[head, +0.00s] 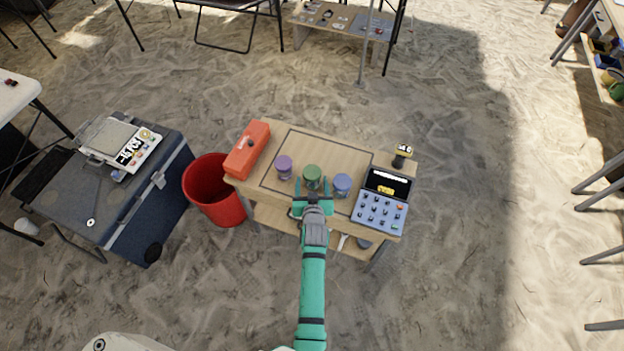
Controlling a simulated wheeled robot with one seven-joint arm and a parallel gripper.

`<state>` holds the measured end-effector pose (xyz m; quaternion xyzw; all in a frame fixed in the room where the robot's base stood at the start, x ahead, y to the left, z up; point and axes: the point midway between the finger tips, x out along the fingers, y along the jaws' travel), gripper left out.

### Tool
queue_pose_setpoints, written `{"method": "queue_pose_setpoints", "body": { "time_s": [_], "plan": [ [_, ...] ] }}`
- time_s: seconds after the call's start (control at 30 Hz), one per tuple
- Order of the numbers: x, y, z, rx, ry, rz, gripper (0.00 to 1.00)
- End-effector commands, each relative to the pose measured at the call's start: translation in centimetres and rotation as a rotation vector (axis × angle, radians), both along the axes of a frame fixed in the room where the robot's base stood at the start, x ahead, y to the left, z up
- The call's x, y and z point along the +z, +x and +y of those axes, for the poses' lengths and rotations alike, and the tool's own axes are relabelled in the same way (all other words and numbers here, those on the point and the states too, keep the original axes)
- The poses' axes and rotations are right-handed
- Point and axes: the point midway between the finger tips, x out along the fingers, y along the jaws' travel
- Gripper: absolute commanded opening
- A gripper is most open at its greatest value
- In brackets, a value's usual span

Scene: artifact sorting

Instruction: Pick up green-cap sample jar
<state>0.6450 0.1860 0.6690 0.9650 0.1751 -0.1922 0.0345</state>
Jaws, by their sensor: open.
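The green-cap sample jar (313,173) stands upright on the small wooden table (345,155), between a purple-cap jar (284,163) on its left and a blue-cap jar (342,183) on its right. My gripper (312,187) is open at the near side of the green-cap jar. Its two fingers point toward the jar, and the jar's lower body is partly hidden by them. I cannot tell whether the fingers touch the jar.
A red toolbox (247,149) lies on the table's left end. A keypad device (380,207) and a small yellow-and-black tool (402,155) are at the right. A red bucket (226,209) and a dark blue case (165,200) stand left of the table. The tabletop behind the jars is clear.

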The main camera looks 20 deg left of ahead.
Motion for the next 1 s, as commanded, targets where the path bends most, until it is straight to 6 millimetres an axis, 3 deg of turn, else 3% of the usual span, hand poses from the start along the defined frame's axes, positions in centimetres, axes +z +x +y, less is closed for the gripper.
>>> {"method": "queue_pose_setpoints", "body": {
  "time_s": [0.2,0.5,0.7,1.0],
  "plan": [
    [-1.0,2.2,0.7,0.000,-0.001,0.000,0.64],
    [-1.1,2.4,0.8,-0.001,-0.001,-0.001,0.64],
    [-1.1,2.4,0.8,-0.001,-0.001,0.000,0.16],
    [-0.9,2.4,0.8,-0.001,-0.001,-0.002,0.15]
  ]
}}
